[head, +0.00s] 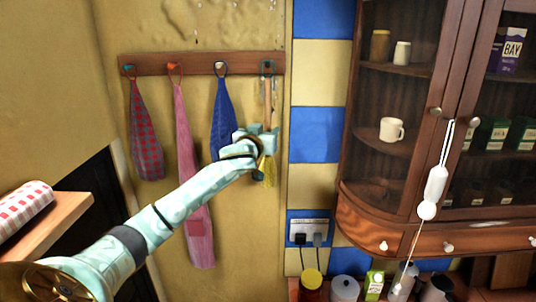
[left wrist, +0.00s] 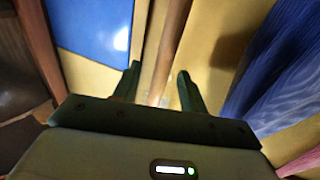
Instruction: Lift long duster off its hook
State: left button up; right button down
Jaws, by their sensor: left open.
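The long duster (head: 267,97) hangs from the rightmost hook of a wooden wall rail (head: 205,62). Its wooden handle points up, and its yellow head shows below my gripper. My left gripper (head: 264,140) is at the lower part of the handle and hides some of it. In the left wrist view, my left gripper (left wrist: 158,74) is open, and the duster's brown handle (left wrist: 175,30) runs between its two fingers. I cannot tell whether either finger touches it. My right gripper is not in view.
A blue cloth (head: 221,105), a pink cloth (head: 188,150) and a red checked cloth (head: 145,130) hang to the left. A wooden glass-door cabinet (head: 435,70) with a hanging white pull (head: 436,185) stands at right. Jars stand below it. A red-and-white roll lies on a shelf at left.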

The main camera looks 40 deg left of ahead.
aim_at(266, 127)
pick_arm(q)
jog(key=x, duration=0.2)
jog(key=shift+w+a+r+p, duration=0.1)
jog(key=shift+w+a+p, duration=0.15)
jog(key=shift+a+p, duration=0.15)
jog(key=shift+w, duration=0.45)
jog(key=shift+s+d, duration=0.1)
jog(key=shift+c, duration=0.6)
grip_shut()
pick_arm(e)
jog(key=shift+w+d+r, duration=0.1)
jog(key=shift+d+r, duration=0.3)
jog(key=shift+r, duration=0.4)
